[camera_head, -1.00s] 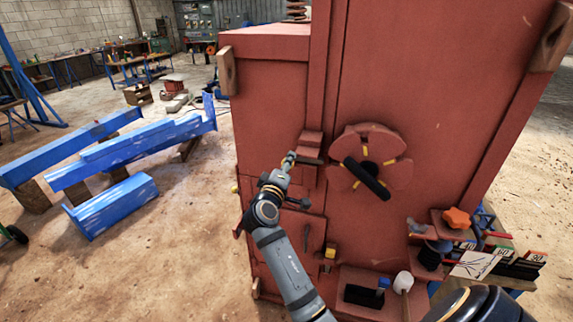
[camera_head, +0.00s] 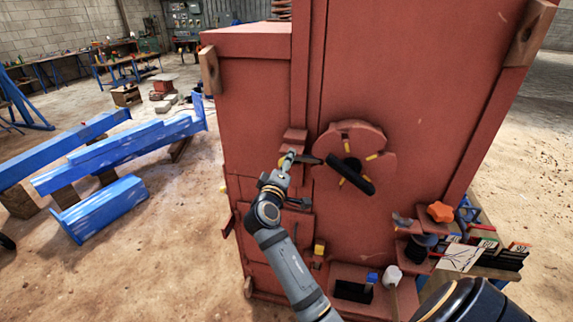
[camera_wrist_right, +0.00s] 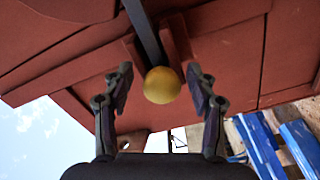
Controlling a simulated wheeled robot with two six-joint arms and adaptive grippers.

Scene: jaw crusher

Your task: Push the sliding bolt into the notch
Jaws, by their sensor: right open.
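The red crusher housing carries a round red wheel (camera_head: 350,135) with yellow marks and a black bar handle. The sliding bolt (camera_head: 309,159) is a dark bar beneath a small red bracket (camera_head: 294,136). Its right tip reaches the wheel's left edge and appears to lie in the notch there; how deep is hard to tell. My right gripper (camera_head: 287,160) is at the bolt's left end. In the right wrist view, its open fingers (camera_wrist_right: 162,90) stand on either side of the bolt's yellow ball knob (camera_wrist_right: 162,85), with gaps visible. My left gripper is not in view.
A dark lever (camera_head: 298,203) sticks out below my right gripper. A small shelf with an orange star knob (camera_head: 440,212) is at lower right, beside a tool table (camera_head: 487,252). Blue beams (camera_head: 125,160) lie on the floor at left.

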